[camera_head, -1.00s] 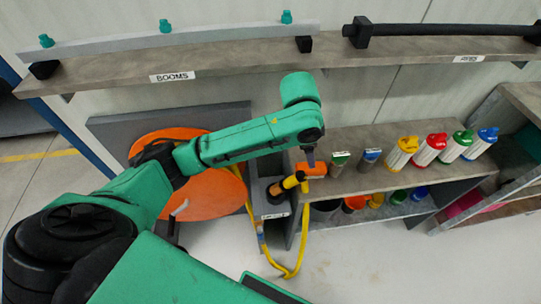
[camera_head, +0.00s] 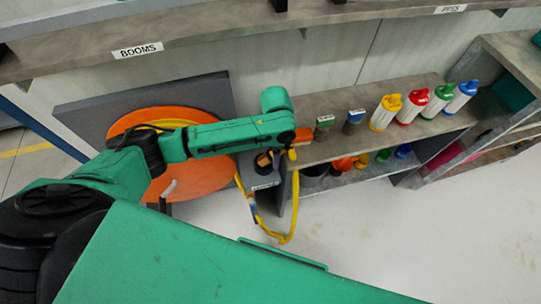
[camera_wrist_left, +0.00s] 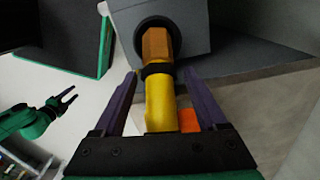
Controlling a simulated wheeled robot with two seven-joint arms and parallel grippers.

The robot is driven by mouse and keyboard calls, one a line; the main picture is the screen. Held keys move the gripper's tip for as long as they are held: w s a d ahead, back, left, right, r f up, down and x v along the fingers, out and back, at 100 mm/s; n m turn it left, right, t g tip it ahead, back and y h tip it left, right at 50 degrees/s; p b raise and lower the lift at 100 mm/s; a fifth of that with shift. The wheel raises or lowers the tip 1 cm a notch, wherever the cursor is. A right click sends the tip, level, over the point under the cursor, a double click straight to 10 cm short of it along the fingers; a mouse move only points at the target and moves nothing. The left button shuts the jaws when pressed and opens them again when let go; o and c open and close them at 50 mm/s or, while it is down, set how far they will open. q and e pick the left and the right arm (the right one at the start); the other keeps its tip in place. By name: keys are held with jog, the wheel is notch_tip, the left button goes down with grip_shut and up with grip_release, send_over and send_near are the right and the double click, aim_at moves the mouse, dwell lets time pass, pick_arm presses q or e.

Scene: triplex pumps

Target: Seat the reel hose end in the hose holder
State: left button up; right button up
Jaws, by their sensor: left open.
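The reel hose end, a yellow sleeve with a black collar and orange-brown hex tip (camera_wrist_left: 158,100), lies between the fingers of my left gripper (camera_wrist_left: 158,98) in the wrist view. The fingers are open, with gaps on both sides of it. Its tip overlaps the dark round opening of the grey hose holder (camera_wrist_left: 195,28); how deep it goes in I cannot tell. In the head view the holder (camera_head: 265,186) stands right of the reel, partly under my left arm. The yellow hose (camera_head: 285,232) loops down to the floor. My right gripper (camera_wrist_left: 68,96) shows open and empty at the wrist view's left.
The orange reel (camera_head: 190,182) is on a grey panel behind my arm. A shelf (camera_head: 350,112) right of the holder carries several coloured bottles (camera_head: 410,106). A shelf labelled BOOMS (camera_head: 138,50) runs above. The floor (camera_head: 400,230) at front right is clear.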

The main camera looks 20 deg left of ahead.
pick_arm(q)
grip_shut()
jog(key=shift+r, duration=0.1)
